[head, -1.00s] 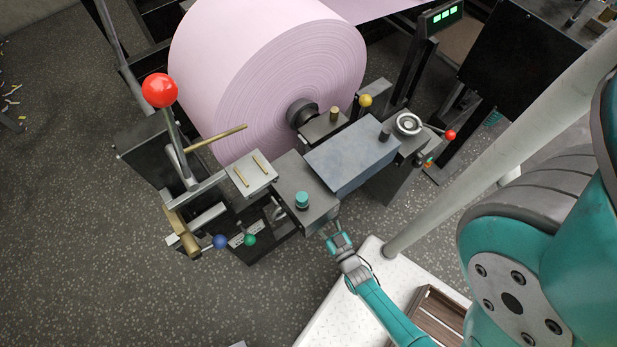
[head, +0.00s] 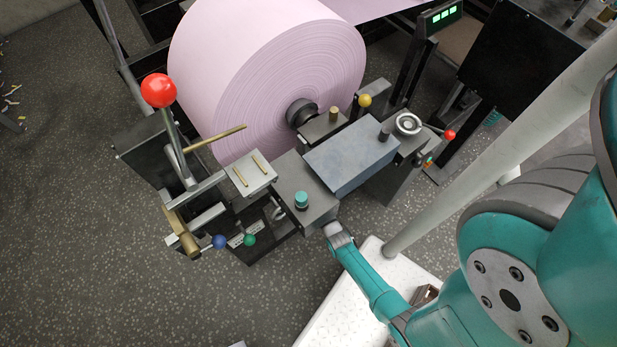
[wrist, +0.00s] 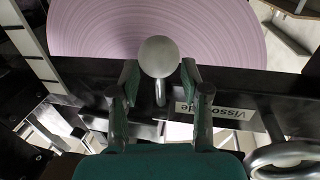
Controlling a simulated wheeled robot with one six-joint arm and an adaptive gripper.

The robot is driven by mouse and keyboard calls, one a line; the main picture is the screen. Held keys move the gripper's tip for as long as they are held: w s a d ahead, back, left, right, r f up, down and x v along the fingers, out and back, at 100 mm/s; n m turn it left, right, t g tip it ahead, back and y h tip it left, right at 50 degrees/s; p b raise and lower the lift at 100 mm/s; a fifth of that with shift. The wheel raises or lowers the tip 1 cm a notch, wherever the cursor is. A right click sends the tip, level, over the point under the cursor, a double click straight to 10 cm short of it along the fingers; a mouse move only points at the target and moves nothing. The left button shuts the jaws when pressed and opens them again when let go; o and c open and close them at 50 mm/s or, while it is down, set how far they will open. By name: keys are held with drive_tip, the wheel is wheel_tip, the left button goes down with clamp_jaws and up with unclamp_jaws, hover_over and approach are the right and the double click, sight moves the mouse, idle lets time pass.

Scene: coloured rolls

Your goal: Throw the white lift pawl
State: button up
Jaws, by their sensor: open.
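The white lift pawl shows in the wrist view as a pale round knob (wrist: 159,57) on a short metal stem, in front of a dark beam. My gripper (wrist: 160,76) is open, with one finger on each side of the knob and stem. A narrow gap shows on each side, though contact is hard to judge. In the head view my gripper and the white knob are hidden behind the grey machine blocks.
A large pink roll (head: 255,75) stands behind. Around it are a red ball lever (head: 159,91), blue knob (head: 220,242), green knob (head: 250,240), yellow knob (head: 365,100), teal cap (head: 301,199) and handwheel (head: 408,123). A metal ring (wrist: 285,160) sits low right of my gripper.

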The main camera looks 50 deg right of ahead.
drive_tip(key=shift+w+d, duration=0.15)
drive_tip(key=shift+w, duration=0.1)
clamp_jaws()
